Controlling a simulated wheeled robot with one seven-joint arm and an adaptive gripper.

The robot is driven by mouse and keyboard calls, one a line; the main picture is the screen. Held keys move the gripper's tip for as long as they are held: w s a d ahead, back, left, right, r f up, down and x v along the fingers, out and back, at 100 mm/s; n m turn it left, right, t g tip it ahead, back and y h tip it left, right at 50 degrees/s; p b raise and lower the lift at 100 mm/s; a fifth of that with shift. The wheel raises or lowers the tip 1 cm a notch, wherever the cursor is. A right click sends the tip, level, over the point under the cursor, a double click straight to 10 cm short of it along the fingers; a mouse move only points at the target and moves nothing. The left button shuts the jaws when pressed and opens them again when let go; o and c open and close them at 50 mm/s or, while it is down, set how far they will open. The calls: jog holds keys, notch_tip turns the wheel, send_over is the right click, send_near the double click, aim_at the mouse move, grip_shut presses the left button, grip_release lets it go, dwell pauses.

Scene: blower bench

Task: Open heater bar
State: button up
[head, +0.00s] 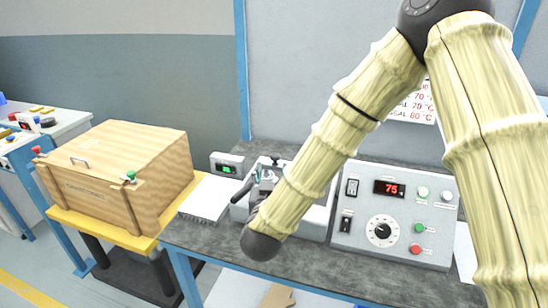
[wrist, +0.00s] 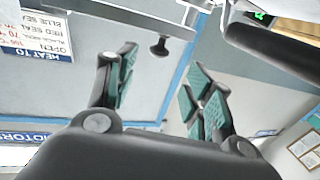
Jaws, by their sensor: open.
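The white bench device (head: 318,222) stands at the middle of the bench, largely hidden behind my arm. I cannot make out its heater bar clearly in the head view. In the wrist view, a grey bar (wrist: 110,18) that looks like the heater bar crosses the top, with a black knob (wrist: 159,46) on it. A dark rounded bar (wrist: 272,50), perhaps a handle, shows at upper right. My gripper (wrist: 162,88) is open, its green-padded fingers apart with nothing between them. In the head view, it is mostly hidden by my forearm.
A control box (head: 394,216) reading 75 stands right of the device. A small green display (head: 227,165) and a white pad (head: 207,198) are at left. A wooden box (head: 118,175) sits on a yellow-topped stand. A sign (head: 413,105) hangs on the wall behind.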

aim_at(275, 159)
jog(key=w, duration=0.3)
jog(key=w+p, duration=0.1)
jog(key=w, duration=0.2)
jog(key=w+d, duration=0.1)
jog(key=w, duration=0.2)
jog(key=shift+w+d, duration=0.1)
jog(key=shift+w, duration=0.15)
grip_shut()
